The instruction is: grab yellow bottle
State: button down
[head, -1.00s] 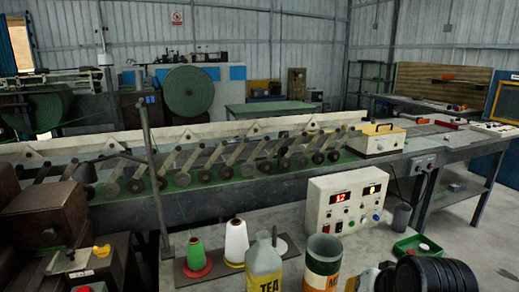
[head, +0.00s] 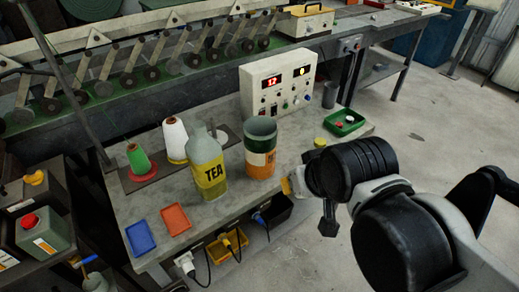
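The yellow bottle (head: 208,172), with a pale clear top and a yellow label reading TEA, stands upright on the grey table (head: 237,208). An orange, white and green can (head: 260,150) stands just to its right. My gripper (head: 308,192) is at the end of my black and grey arm, to the right of the can and apart from the bottle. It is seen partly from behind, and its fingers are not clear enough to tell open from shut.
A control box (head: 277,84) stands behind the can. Green (head: 138,160) and white (head: 175,139) thread cones stand left of the bottle. Blue (head: 140,238) and orange (head: 176,219) trays lie in front. A green tray (head: 345,123) and small yellow object (head: 320,142) are at right.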

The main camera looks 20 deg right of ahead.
aim_at(204, 155)
jog(key=k+l+u, duration=0.1)
jog(key=u, duration=0.35)
jog(key=k+u, duration=0.2)
jog(key=u, duration=0.2)
jog(key=k+u, duration=0.2)
jog(key=u, duration=0.25)
jog(key=k+u, duration=0.15)
jog(key=u, duration=0.25)
